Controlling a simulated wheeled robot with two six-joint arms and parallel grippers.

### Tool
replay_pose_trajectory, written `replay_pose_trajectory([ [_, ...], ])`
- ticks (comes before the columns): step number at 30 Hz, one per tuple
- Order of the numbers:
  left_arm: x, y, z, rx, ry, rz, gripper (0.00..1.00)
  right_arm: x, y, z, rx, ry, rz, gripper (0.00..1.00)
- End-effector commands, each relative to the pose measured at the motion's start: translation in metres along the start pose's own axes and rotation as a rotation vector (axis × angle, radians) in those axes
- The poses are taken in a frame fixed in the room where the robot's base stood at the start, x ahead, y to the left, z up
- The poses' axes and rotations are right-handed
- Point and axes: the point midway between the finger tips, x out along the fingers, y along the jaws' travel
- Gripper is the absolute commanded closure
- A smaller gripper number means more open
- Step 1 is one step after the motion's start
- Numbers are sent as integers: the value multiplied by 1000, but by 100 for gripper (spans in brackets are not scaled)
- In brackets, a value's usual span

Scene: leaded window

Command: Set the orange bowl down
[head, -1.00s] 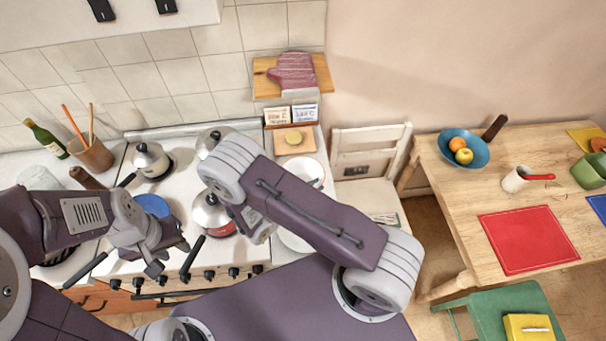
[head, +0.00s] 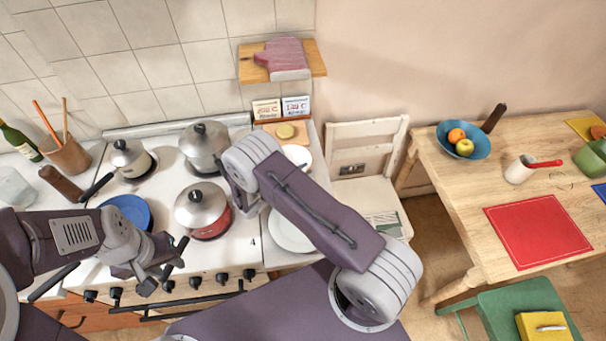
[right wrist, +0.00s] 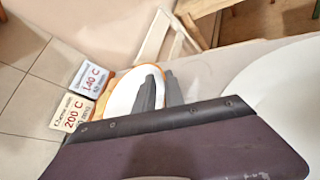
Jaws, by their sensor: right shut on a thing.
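The orange bowl (right wrist: 128,98) shows in the right wrist view as a white inside with an orange rim. My right gripper (right wrist: 160,90) is shut on its near side. In the head view the bowl (head: 297,156) is partly hidden by my right arm, near the right end of the counter. I cannot tell whether its base touches the counter. My right gripper is mostly hidden behind the arm there. My left gripper (head: 165,268) is open and empty in front of the stove.
A large white plate (head: 284,238) lies near the counter's front, partly under my right arm. A board (head: 270,129) with a yellow round thing and two temperature cards (head: 296,106) are behind the bowl. A red pot (head: 206,222) and other pots stand left, on the stove.

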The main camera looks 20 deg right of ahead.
Motion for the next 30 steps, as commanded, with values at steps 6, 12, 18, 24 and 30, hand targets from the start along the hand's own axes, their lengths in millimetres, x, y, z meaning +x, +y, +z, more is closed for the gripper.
replay_pose_trajectory([
  [6, 2, 0, 0, 0, 1, 0, 64, 1, -1, -2, 0, 1, 0, 100],
  [12, 0, 0, 0, 0, 1, 0, 64, 0, -1, -1, -1, 2, -1, 64],
  [18, -1, 0, 0, 0, 1, 0, 64, 0, 0, 0, -1, 2, -1, 64],
  [24, 5, 0, 0, 0, 1, 0, 64, -23, 1, -1, 0, 4, 3, 64],
  [30, 15, 0, 1, 0, 1, 0, 64, -70, 0, -2, 0, 5, 4, 64],
])
